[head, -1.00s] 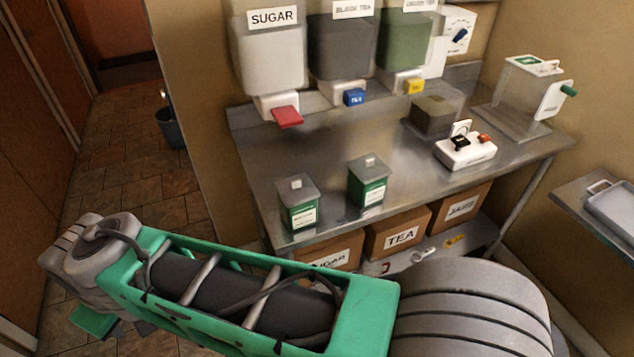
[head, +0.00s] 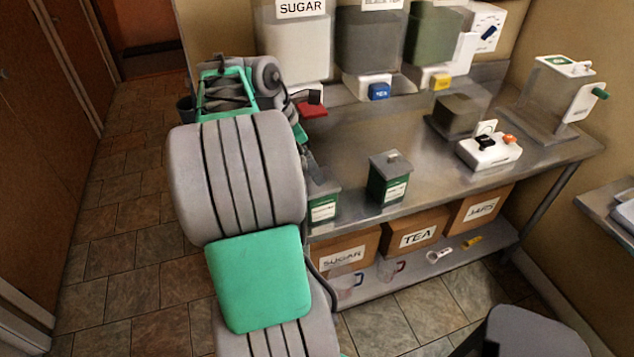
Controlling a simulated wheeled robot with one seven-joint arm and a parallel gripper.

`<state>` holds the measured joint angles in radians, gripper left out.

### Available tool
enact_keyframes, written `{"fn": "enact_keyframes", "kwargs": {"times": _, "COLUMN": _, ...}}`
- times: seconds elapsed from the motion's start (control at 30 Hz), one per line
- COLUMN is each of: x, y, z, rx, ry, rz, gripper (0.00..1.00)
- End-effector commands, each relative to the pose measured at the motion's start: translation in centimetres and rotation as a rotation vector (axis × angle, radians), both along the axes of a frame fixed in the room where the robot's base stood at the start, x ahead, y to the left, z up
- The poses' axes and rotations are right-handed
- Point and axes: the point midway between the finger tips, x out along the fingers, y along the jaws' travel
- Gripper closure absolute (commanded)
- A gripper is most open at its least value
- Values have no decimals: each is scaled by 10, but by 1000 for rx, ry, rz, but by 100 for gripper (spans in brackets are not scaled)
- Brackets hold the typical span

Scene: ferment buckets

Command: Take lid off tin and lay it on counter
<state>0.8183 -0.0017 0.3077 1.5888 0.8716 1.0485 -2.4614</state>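Two green tins with white labels and grey lids stand on the steel counter (head: 440,165). The left tin (head: 323,209) is at the front left edge, and its lid (head: 325,186) is partly hidden by my arm. The right tin (head: 387,185) stands upright with its knobbed lid (head: 391,162) on. My arm reaches up the left side of the picture and bends down toward the left tin. My gripper (head: 310,165) shows only as a small dark part just above and behind the left tin. Its fingers are too hidden to tell whether they are open or touch the lid.
Sugar (head: 293,45), black tea (head: 365,45) and green dispensers (head: 432,50) line the back. A white switch box (head: 488,152), a dark container (head: 459,115) and a clear dispenser (head: 560,90) stand to the right. Counter right of the right tin is clear.

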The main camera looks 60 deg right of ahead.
Motion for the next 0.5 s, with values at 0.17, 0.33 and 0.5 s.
{"fn": "enact_keyframes", "kwargs": {"times": 0.17, "x": -9, "y": -8, "z": -27, "rx": 1, "ry": -1, "rz": -2, "gripper": 0}}
{"fn": "enact_keyframes", "kwargs": {"times": 0.33, "x": -16, "y": -17, "z": -51, "rx": -1, "ry": -2, "rz": 0, "gripper": 0}}
{"fn": "enact_keyframes", "kwargs": {"times": 0.5, "x": -16, "y": -19, "z": -54, "rx": -2, "ry": -2, "rz": 2, "gripper": 0}}
